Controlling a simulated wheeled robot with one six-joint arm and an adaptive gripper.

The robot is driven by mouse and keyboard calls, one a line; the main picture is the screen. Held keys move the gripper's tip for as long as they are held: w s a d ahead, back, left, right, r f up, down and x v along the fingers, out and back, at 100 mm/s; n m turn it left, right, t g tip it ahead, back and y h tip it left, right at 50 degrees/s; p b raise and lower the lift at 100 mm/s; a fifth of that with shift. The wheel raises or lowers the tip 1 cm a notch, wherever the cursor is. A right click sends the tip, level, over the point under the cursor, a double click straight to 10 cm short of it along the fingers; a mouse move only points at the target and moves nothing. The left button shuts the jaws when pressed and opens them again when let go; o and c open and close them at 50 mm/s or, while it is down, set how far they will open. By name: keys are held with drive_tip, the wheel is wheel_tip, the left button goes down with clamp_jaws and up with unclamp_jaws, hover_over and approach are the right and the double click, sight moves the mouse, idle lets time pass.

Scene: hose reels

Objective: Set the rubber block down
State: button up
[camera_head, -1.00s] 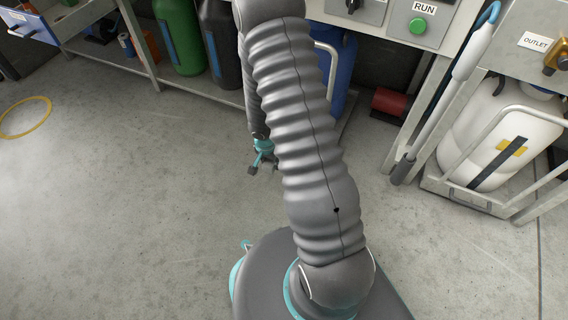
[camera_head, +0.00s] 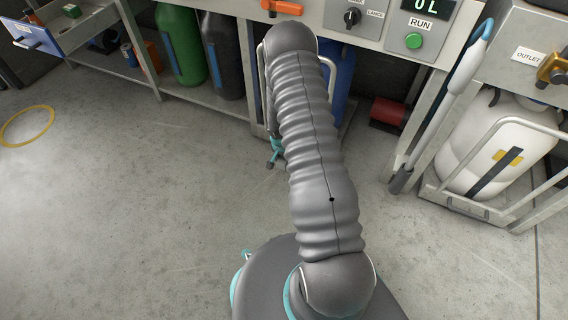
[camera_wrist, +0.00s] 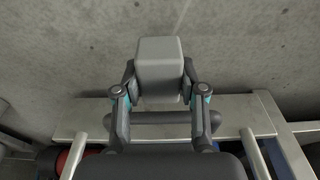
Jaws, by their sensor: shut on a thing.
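The rubber block, a light grey block with rounded edges (camera_wrist: 158,58), is held between the two fingers of my gripper (camera_wrist: 159,84) in the wrist view. The fingers press on its left and right sides. Bare concrete floor shows behind it; I cannot tell how far the block is from the floor. In the head view only a small teal and dark part of my gripper (camera_head: 275,152) shows left of my arm, and the block is hidden there.
A white tank (camera_head: 500,150) and a lance stand right. Open floor, with a yellow ring (camera_head: 27,125), lies left.

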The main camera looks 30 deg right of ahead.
sight(284, 165)
drive_tip(key=shift+f+b, duration=0.55)
drive_tip(key=shift+f, duration=1.4)
drive_tip(key=shift+f, duration=0.1)
drive_tip(key=o, duration=1.2)
